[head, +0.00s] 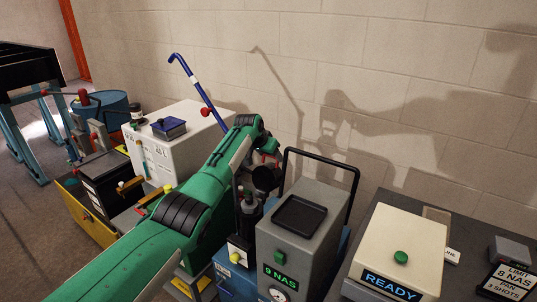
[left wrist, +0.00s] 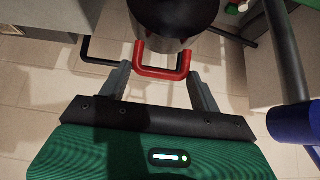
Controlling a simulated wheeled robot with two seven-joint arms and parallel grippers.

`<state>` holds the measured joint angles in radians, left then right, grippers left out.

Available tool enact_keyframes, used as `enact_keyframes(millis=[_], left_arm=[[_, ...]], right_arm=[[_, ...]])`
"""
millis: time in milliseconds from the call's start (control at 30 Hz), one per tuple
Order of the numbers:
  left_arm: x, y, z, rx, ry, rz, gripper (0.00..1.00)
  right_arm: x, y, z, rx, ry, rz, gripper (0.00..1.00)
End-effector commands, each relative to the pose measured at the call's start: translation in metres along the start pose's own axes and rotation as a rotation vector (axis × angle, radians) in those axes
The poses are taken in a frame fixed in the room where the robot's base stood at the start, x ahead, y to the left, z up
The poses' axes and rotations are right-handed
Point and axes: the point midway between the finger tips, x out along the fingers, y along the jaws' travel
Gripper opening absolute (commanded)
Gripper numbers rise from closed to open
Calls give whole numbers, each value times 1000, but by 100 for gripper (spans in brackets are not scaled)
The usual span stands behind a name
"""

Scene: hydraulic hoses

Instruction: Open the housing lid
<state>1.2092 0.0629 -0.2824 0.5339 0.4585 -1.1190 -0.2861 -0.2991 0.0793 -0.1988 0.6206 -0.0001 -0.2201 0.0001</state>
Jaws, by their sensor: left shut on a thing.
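In the left wrist view, a red U-shaped handle (left wrist: 162,73) sits at the rim of a dark round body (left wrist: 172,22), which may be the housing or its lid; I cannot tell which. My left gripper (left wrist: 162,82) has one grey finger on each side of the handle and is shut on it. I see no gap of an opened lid. My right gripper is out of view.
A grey unit marked 9 NAS (head: 318,215) with a black hoop stands right of my arm. A cream READY box (head: 412,247) is on the dark bench further right. A white cabinet (head: 180,150) and a blue lever (head: 197,88) stand behind the arm, close by the wall.

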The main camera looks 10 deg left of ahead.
Motion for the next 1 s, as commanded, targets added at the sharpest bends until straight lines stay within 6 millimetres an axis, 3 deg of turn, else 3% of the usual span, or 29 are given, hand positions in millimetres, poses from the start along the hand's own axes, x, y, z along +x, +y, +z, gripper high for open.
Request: enact_keyframes(millis=[33, 200, 233, 267, 667, 1000], left_arm=[[-8, 2, -12, 3, 27, 0, 23], [-8, 2, -12, 3, 27, 0, 23], [-8, 2, -12, 3, 26, 0, 70], [-7, 2, -12, 3, 25, 0, 73], [-7, 0, -6, 1, 13, -1, 73], [-38, 1, -4, 3, 14, -2, 73]], right_arm=[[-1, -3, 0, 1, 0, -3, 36], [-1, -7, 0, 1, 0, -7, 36], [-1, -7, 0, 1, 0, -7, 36], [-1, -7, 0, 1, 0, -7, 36], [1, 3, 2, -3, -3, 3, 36], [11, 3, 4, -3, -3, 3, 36]])
